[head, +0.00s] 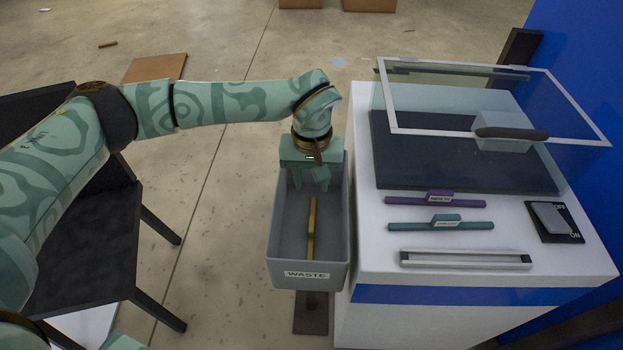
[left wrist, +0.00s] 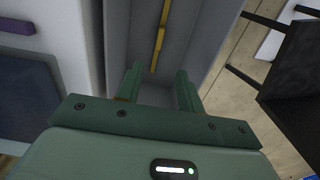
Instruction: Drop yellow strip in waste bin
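The yellow strip (head: 311,228) lies inside the grey waste bin (head: 341,262), along the bin's length. It also shows in the left wrist view (left wrist: 160,38), beyond the fingertips. The bin carries a "WASTE" label on its front and sits beside the white table. My left gripper (head: 309,185) is over the far part of the bin, pointing down. In the left wrist view its two fingers (left wrist: 158,80) are apart with nothing between them. The strip is clear of the fingers. My right gripper is not in view.
The white table (head: 385,285) holds a purple strip (head: 420,198), a teal strip (head: 430,226), an empty-looking slotted holder (head: 465,259), an on/off switch (head: 553,220) and a dark panel under a raised glass lid (head: 480,90). A dark chair (head: 90,245) stands left of the bin.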

